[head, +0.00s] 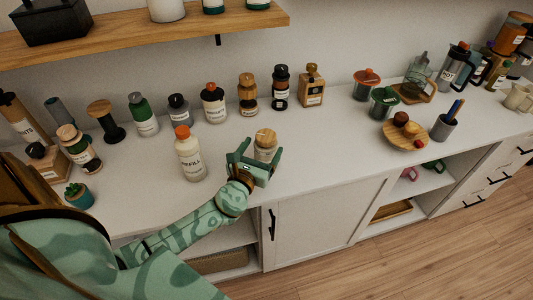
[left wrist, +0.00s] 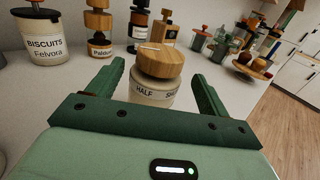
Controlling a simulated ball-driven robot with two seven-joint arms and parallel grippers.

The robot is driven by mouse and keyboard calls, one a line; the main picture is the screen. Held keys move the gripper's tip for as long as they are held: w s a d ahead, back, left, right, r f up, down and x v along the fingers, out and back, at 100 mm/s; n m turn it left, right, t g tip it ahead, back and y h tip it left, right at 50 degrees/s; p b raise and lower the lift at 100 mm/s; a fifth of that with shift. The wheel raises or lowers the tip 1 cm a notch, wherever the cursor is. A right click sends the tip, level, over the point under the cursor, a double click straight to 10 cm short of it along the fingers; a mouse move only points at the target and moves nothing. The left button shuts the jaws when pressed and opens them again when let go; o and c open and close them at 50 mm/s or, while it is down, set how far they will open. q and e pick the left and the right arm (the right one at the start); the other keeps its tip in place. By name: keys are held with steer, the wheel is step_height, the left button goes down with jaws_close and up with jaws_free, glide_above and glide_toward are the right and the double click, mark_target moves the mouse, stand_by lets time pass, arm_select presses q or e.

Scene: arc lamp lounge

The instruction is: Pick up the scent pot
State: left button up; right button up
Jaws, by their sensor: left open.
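A small cream pot with a round wooden lid (head: 265,137) stands upright near the counter's front edge. In the left wrist view the pot (left wrist: 152,94) carries a partly hidden label reading "HALF SH…". No label that I can read says scent, so I cannot confirm from lettering that this is the scent pot. My left gripper (head: 257,155) is open at the pot's near side. In the left wrist view its two green fingers (left wrist: 158,78) stand left and right of the pot, with visible gaps. The pot's lower part is hidden behind the gripper. My right gripper is not in view.
A white bottle with an orange cap (head: 189,155) stands close left of the gripper. Several bottles and jars line the wall behind, including a square wooden-topped bottle (head: 312,87). The counter (head: 325,135) right of the pot is clear.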

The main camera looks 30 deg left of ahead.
mark_target(268, 135)
arm_select(q)
steer(key=w, duration=0.2)
steer(key=w+a, duration=0.1)
steer(key=w, duration=0.2)
steer(key=shift+w+a+r, duration=0.1)
steer(key=shift+w, duration=0.2)
steer(key=shift+s, duration=0.1)
steer(key=c, duration=1.3)
steer(key=shift+r, duration=0.1)
jaws_close()
steer(key=shift+r, duration=0.1)
